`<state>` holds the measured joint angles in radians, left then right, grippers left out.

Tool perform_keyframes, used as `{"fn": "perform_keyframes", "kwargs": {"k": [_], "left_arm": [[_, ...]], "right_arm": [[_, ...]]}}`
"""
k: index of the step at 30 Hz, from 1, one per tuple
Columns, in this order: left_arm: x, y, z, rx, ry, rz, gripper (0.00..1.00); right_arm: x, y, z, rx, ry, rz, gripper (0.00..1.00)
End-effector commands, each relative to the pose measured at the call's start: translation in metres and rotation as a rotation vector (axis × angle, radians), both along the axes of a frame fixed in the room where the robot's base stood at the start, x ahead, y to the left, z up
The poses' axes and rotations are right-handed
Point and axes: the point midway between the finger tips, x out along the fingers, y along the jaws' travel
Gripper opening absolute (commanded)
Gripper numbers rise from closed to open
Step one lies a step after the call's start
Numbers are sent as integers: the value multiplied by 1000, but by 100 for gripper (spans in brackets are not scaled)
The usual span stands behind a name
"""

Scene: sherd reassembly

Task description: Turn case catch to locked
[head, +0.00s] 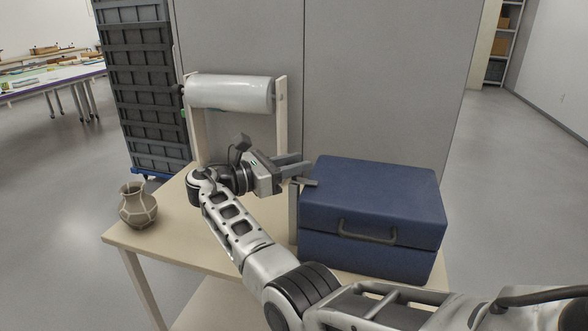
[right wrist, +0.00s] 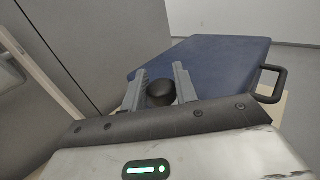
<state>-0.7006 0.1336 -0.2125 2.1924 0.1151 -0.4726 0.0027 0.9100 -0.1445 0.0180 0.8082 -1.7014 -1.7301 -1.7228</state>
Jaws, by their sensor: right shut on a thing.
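A blue case (head: 372,205) with a grey handle (head: 367,231) on its front stands closed on the table's right part. My right gripper (head: 306,173) is at the case's upper left side, its fingers pointing right. The right wrist view shows my right gripper (right wrist: 161,84) with its fingers on either side of a dark round knob (right wrist: 160,94), which appears to be the case catch. The fingers are shut on it. The catch's turned position cannot be told. The case (right wrist: 205,62) fills the space beyond. My left gripper is not in view.
The light wooden table (head: 172,233) also bears a tan faceted vase (head: 138,206) at its left and a white roll (head: 229,93) on a stand at the back. Grey panels (head: 385,80) stand close behind. The table's left front is clear.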

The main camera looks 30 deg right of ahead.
Motion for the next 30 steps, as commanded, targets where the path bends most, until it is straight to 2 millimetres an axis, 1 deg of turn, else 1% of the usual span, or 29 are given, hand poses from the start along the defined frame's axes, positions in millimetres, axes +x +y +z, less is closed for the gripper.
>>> {"fn": "perform_keyframes", "kwargs": {"k": [15, 16, 18, 26, 30], "left_arm": [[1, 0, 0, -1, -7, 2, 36], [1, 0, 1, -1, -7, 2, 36], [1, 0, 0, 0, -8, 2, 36], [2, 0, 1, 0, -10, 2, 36], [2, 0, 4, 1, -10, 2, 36]], "right_arm": [[-1, 0, -2, 5, 4, -24, 6], [-1, 0, -2, 5, 4, -24, 32], [-1, 0, -2, 5, 4, -23, 50], [0, 0, -1, 3, 2, -22, 50], [-2, 4, 0, 3, 2, -26, 50]]}}
